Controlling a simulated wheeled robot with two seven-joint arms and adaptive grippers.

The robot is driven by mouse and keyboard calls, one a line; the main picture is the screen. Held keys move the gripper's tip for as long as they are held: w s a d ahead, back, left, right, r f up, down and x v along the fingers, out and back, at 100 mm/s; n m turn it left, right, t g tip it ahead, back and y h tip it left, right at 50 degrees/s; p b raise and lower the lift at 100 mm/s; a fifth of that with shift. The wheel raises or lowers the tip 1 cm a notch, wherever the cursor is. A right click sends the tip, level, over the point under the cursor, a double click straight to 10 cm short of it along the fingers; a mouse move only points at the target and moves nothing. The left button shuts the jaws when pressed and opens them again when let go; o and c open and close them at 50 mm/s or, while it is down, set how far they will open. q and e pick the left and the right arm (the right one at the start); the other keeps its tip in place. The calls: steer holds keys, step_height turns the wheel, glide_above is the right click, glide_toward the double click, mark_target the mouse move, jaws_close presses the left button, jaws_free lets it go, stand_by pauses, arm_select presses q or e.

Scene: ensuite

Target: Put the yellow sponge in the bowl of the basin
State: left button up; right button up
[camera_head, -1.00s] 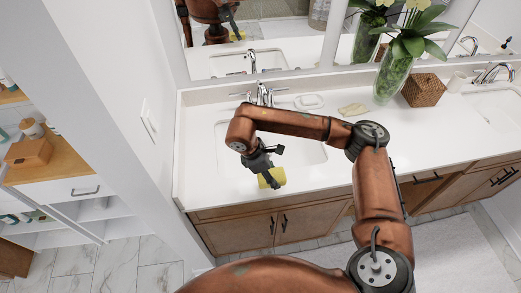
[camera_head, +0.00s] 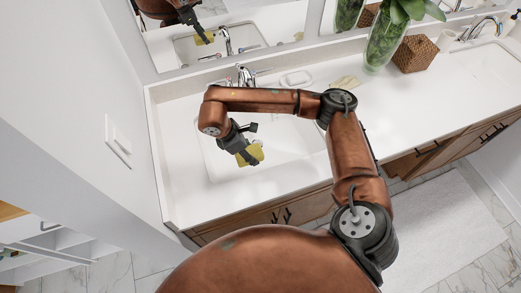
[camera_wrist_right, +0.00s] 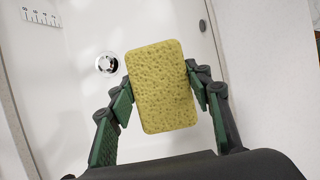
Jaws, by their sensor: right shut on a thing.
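The yellow sponge (camera_head: 250,155) is held in my right gripper (camera_head: 246,155), which is shut on it. In the right wrist view the sponge (camera_wrist_right: 161,87) sits between the two green-padded fingers of the gripper (camera_wrist_right: 163,100). The white basin (camera_head: 220,170) is set in the counter, and the sponge appears over its bowl in the head view. In the right wrist view the basin's floor (camera_wrist_right: 80,85) and its round drain (camera_wrist_right: 107,63) show beyond the sponge. The height of the sponge above the bowl is hard to tell. My left gripper is out of view.
A chrome faucet (camera_head: 245,77) stands behind the basin. A soap dish (camera_head: 296,78), a pale folded item (camera_head: 345,83), a glass vase with a plant (camera_head: 384,45) and a woven box (camera_head: 412,53) stand along the back. The counter's front right is clear.

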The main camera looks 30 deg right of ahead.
steer(key=b, duration=0.2)
glide_toward(278, 152)
step_height(278, 152, up, 3)
steer(key=s+a, duration=0.1)
steer(key=a, duration=0.1)
steer(key=x, duration=0.2)
steer(key=d+x, duration=0.1)
steer(key=x, duration=0.1)
steer(key=shift+w+a+r+b, duration=0.1)
steer(key=shift+w+r+b, duration=0.1)
steer(key=shift+b, duration=0.15)
steer(key=shift+w+d+f, duration=0.1)
steer(key=shift+d+f, duration=0.2)
steer(key=x, duration=0.3)
steer(key=b+x, duration=0.1)
steer(key=x, duration=0.1)
steer(key=shift+w+a+f, duration=0.1)
steer(key=shift+w+a, duration=0.15)
steer(key=shift+w, duration=0.1)
steer(key=o, duration=1.1)
steer(key=p+v, duration=0.1)
steer(key=v, duration=1.1)
steer(key=shift+p, duration=0.4)
